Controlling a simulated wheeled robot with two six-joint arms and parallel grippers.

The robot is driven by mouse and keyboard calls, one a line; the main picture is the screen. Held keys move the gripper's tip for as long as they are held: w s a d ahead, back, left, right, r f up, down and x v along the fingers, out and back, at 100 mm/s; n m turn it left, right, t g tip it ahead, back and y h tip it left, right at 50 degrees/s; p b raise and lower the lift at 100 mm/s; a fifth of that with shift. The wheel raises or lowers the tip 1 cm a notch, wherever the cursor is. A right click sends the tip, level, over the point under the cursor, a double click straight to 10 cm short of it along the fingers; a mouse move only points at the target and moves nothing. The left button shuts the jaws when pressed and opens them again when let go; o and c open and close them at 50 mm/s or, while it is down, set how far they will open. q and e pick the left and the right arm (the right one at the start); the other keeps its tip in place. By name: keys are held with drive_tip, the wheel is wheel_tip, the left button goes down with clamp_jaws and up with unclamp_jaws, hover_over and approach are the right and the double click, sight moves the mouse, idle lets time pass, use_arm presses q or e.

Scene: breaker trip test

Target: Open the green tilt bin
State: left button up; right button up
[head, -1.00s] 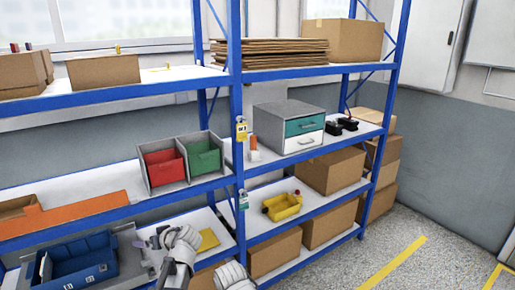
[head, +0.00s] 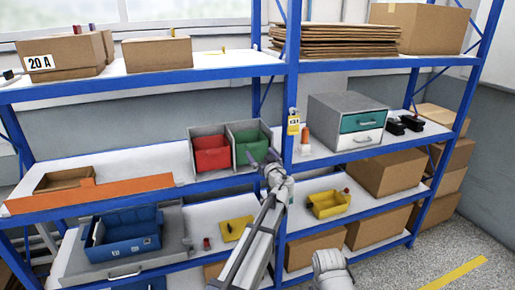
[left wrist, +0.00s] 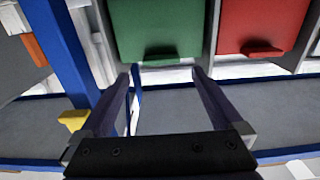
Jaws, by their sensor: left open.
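The green tilt bin (head: 251,147) sits in the right half of a grey housing on the middle shelf, beside the red bin (head: 211,153). In the left wrist view the green bin (left wrist: 157,25) fills the upper left, with a lip (left wrist: 160,56) along its lower edge. My left gripper (head: 272,159) is at the green bin's lower right front in the head view. In the left wrist view its fingers (left wrist: 161,76) are open and empty, one on each side below the lip. I see no contact. Only a white part of my right arm shows; its gripper is not seen.
A blue rack post (head: 291,100) with a yellow tag stands just right of the green bin. A grey drawer cabinet (head: 345,105) stands right of the post. The shelf below holds a blue bin (head: 125,237) and a yellow bin (head: 329,203).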

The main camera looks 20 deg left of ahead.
sight(255, 146)
use_arm(q)
drive_tip(key=x, duration=0.6)
drive_tip(key=shift+s, duration=0.1)
clamp_jaws()
idle(0.6)
